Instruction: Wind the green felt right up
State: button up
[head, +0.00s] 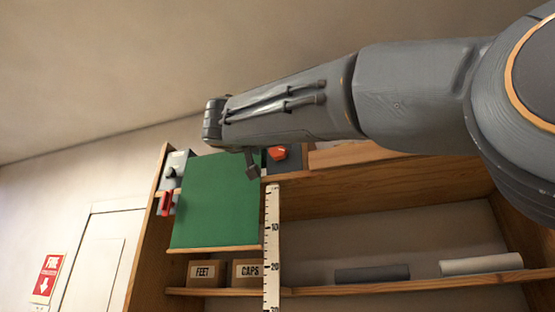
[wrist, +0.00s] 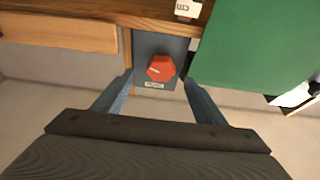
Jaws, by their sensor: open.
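The green felt (head: 215,205) hangs as a flat sheet at the left of the wooden cabinet, with a wooden bar (head: 215,249) along its lower edge. It also shows at the right in the wrist view (wrist: 245,45). Beside the felt, an orange-red knob (head: 279,153) sits on a blue-grey box; in the wrist view the knob (wrist: 160,68) has a pale pointer line and a small label I cannot read. My gripper (wrist: 158,80) is open and empty, its fingers on either side of the knob in the picture. I cannot tell the distance between them. In the head view my arm hides part of this area.
A grey box with a black knob (head: 171,173) and a red handle (head: 166,203) is left of the felt. A white ruler (head: 272,245) hangs right of it. Boxes labelled FEET (head: 203,272) and CAPS (head: 248,271), a grey roll (head: 372,273) and a white roll (head: 481,263) sit on the shelf.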

aim_at(278, 151)
jog(key=p+x, duration=0.3)
jog(key=x, duration=0.1)
jog(key=shift+w+a+r, duration=0.1)
jog(key=shift+w+r, duration=0.05)
jog(key=shift+r, duration=0.05)
jog(key=shift+p+x, duration=0.75)
jog(key=shift+x, duration=0.4)
jog(key=shift+w+f, duration=0.1)
jog(key=shift+f, duration=0.1)
jog(key=c, duration=1)
jog(key=shift+y, duration=0.3)
jog(key=shift+c, duration=0.2)
